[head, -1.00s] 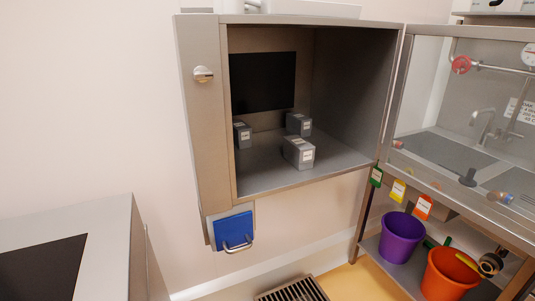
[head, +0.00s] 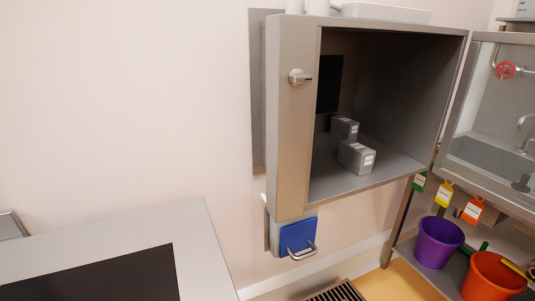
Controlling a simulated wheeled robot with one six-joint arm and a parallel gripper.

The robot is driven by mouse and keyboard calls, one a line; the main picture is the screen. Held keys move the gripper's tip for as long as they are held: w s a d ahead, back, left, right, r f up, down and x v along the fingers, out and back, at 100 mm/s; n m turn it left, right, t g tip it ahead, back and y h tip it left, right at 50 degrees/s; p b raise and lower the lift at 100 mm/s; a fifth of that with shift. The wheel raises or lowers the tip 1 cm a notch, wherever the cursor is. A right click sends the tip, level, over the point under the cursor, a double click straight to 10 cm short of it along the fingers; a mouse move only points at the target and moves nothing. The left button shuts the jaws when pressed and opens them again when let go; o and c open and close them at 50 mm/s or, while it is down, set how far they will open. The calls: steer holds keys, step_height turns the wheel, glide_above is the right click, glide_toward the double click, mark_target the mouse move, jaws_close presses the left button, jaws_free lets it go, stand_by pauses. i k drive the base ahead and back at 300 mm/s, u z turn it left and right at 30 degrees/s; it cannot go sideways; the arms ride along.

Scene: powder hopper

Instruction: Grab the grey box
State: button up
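Two grey boxes with white labels show inside the open metal cabinet (head: 412,183) on the wall. The nearer grey box (head: 355,157) sits on the cabinet floor toward the front. The other grey box (head: 343,128) stands behind it, slightly left and partly covered by the nearer one. The left part of the cabinet's inside is hidden by its front panel. My gripper is not in view.
A counter with a black panel (head: 95,275) is at the lower left. A blue flap with a handle (head: 297,236) hangs below the cabinet. A purple bucket (head: 438,243) and orange bucket (head: 491,276) stand on a low shelf at right. A floor grate (head: 335,292) lies below.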

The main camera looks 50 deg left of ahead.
mark_target(359, 158)
steer(key=u, duration=0.35)
steer(key=i, duration=1.5)
steer(key=u, duration=0.05)
